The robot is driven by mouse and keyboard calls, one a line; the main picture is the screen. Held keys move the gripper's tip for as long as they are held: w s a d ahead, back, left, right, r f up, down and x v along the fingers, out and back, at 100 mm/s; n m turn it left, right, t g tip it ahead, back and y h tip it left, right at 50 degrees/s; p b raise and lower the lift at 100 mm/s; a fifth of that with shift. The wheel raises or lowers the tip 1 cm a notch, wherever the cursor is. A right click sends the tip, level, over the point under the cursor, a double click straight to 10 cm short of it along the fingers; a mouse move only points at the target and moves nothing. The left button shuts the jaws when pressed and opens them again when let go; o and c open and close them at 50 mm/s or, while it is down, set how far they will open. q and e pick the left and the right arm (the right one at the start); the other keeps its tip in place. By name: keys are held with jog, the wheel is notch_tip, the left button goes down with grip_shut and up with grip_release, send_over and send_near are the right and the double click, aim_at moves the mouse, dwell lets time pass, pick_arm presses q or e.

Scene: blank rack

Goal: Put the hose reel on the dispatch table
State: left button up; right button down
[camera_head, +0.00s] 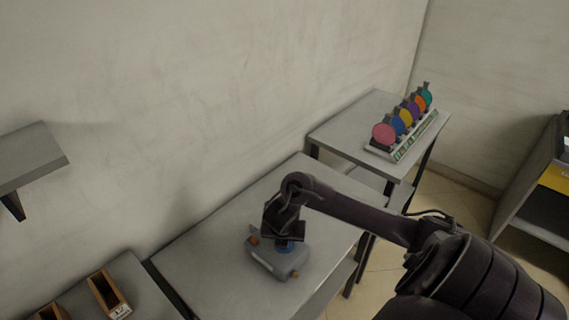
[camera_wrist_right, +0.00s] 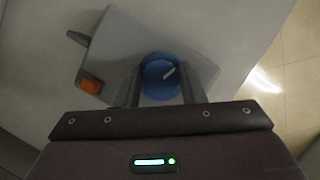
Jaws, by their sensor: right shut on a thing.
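A grey blocky body (camera_head: 280,264) with orange parts and a round blue knob (camera_wrist_right: 158,72) is at the front of the middle grey table (camera_head: 225,238). It may be the hose reel; no label shows. My right gripper (camera_head: 284,241) points down over it. In the right wrist view its two fingers (camera_wrist_right: 160,88) are shut on the blue knob, one on each side. I cannot tell whether the body touches the table. No sign marks which table is the dispatch table. My left gripper is not in view.
A far table (camera_head: 338,133) holds a rack (camera_head: 403,147) of several coloured discs. Open-topped boxes (camera_head: 108,294) stand on a surface at the lower left. A grey wall shelf (camera_head: 28,157) juts out at left. The middle table is clear behind the grey body.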

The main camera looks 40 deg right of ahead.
jog(key=shift+w+f, duration=0.1)
jog(key=shift+f, duration=0.25)
jog(key=shift+f, duration=0.1)
jog(key=c, duration=0.9)
grip_release()
jog(key=shift+f, duration=0.1)
jog(key=shift+p+v, duration=4.3)
jog(key=shift+v, duration=1.9)
